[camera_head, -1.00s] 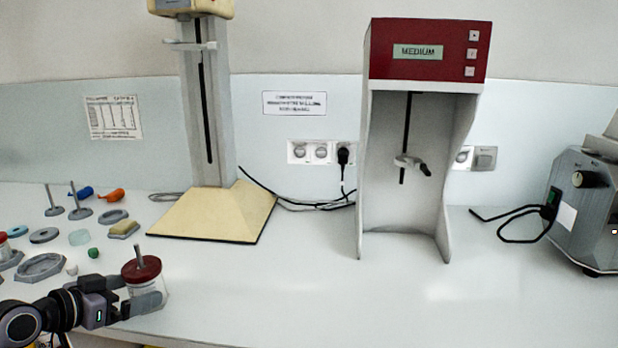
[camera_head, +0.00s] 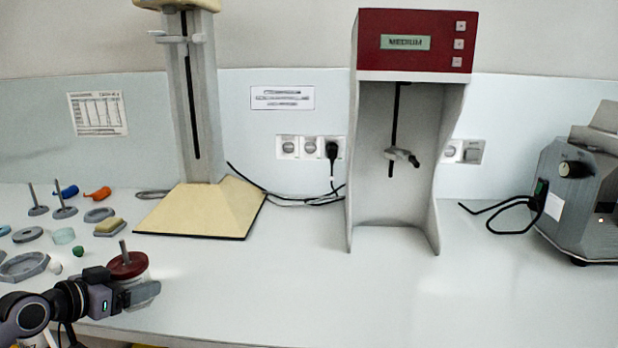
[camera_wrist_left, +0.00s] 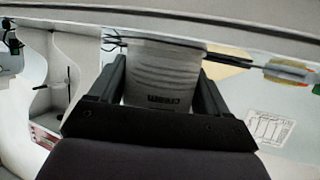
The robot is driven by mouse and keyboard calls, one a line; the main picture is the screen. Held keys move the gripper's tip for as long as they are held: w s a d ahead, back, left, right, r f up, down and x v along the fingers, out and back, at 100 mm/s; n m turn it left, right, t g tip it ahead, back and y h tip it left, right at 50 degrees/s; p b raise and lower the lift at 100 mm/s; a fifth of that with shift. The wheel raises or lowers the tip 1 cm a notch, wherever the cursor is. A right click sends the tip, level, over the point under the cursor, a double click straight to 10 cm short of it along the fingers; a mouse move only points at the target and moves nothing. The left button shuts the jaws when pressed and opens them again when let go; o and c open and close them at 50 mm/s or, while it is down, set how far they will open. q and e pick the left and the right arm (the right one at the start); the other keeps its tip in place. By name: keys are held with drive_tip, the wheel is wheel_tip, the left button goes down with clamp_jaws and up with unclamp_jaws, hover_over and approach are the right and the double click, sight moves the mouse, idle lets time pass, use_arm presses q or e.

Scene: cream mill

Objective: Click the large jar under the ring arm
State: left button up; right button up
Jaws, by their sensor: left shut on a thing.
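My left gripper (camera_head: 143,293) is shut on the large jar (camera_head: 145,275), near the table's front left. The jar has a dark red lid with a grey stem pointing up, and its pale body is partly hidden by the fingers. In the left wrist view the jar's white ribbed body with dark lettering (camera_wrist_left: 160,78) sits between both fingers. I cannot tell whether its base touches the table. A ring arm (camera_head: 402,157) shows inside the red-topped machine (camera_head: 415,48); a similar clamp (camera_head: 184,39) is high on the cream-based stand (camera_head: 198,212). My right gripper is not in view.
Several small parts, including a grey hexagonal tray (camera_head: 22,268) and a green ball (camera_head: 78,252), lie left of the jar. A grey machine (camera_head: 575,205) stands at the right. Black cables lie along the back. The front middle of the table (camera_head: 300,290) is clear.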

sight(128, 269)
use_arm(q)
drive_tip(key=shift+r+p, duration=1.3)
drive_tip(key=shift+r, duration=0.45)
drive_tip(key=shift+r, duration=0.1)
